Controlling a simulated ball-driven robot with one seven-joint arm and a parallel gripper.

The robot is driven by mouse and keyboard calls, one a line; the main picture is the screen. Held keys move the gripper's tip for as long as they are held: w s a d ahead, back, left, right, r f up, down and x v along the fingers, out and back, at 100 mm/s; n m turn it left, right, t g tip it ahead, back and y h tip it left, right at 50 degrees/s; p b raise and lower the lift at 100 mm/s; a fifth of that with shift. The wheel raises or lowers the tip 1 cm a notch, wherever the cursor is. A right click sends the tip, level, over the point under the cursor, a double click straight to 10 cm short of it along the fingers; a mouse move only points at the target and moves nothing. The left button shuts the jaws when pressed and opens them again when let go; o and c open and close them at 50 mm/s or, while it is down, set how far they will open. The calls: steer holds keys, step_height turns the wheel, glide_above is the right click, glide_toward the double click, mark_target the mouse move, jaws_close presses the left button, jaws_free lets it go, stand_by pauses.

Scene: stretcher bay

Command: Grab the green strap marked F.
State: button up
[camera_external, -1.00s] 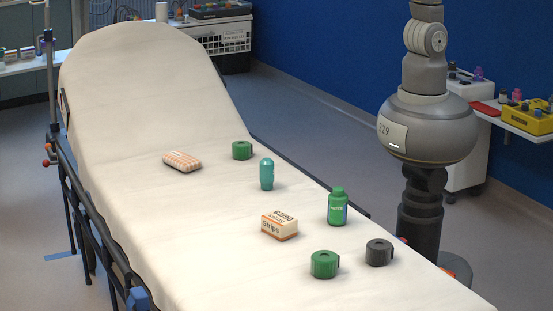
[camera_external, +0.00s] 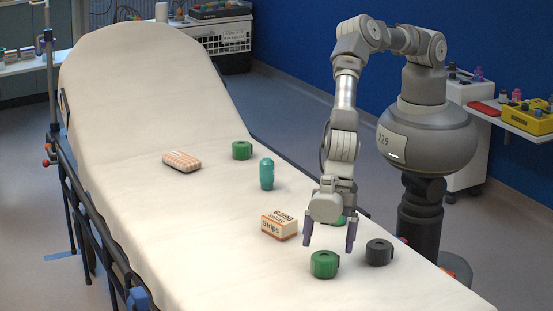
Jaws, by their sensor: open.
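Two rolled green straps lie on the stretcher's white sheet. One green strap (camera_external: 323,265) is near the front; the other green strap (camera_external: 241,150) is farther back, left of the teal bottle. I cannot read a letter F on either. My gripper (camera_external: 329,245) points down with its two dark fingers spread, open and empty. In the picture its fingertips are just above the front green strap; I cannot tell the exact height gap. A dark grey rolled strap (camera_external: 379,252) lies just right of the front green one.
A box marked Strips (camera_external: 279,226) stands left of my gripper. A green bottle (camera_external: 339,221) is mostly hidden behind my gripper. A teal bottle (camera_external: 266,174) and a checkered pack (camera_external: 181,162) are farther back. The stretcher (camera_external: 190,240) is bare at front left.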

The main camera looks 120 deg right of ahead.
mark_target(325, 255)
steer(key=b+x, duration=0.1)
steer(key=x, duration=0.3)
steer(key=shift+d+f+b, duration=0.1)
steer(key=shift+f+b, duration=0.1)
steer(key=shift+b, duration=0.2)
steer(key=shift+r, duration=0.1)
steer(key=c, duration=1.1)
